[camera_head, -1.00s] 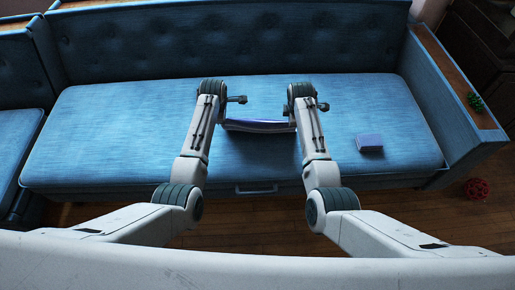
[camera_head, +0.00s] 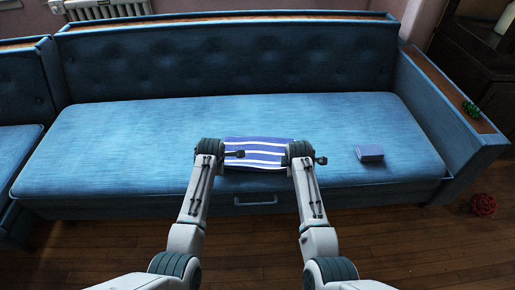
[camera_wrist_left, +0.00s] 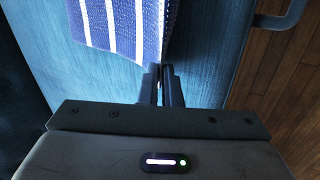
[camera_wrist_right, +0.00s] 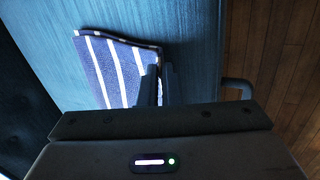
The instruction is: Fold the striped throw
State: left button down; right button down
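The striped throw (camera_head: 262,150), blue with white stripes, lies at the front middle of the blue sofa seat in the head view. My left gripper (camera_wrist_left: 163,70) has its fingers close together at a corner of the throw (camera_wrist_left: 115,25) and looks shut on its edge. My right gripper (camera_wrist_right: 159,70) has its fingers close together on either side of the throw's edge (camera_wrist_right: 105,65) and looks shut on it.
A small blue block-like object (camera_head: 369,152) lies on the sofa seat (camera_head: 120,150) to the right. A red ball (camera_head: 483,204) is on the wooden floor, and a green object (camera_head: 471,109) is on the right armrest. A drawer handle (camera_head: 256,200) juts from the sofa front.

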pick_arm(q)
jog(key=c, duration=1.3)
grip_release()
pick_arm(e)
jog(key=c, duration=1.3)
grip_release()
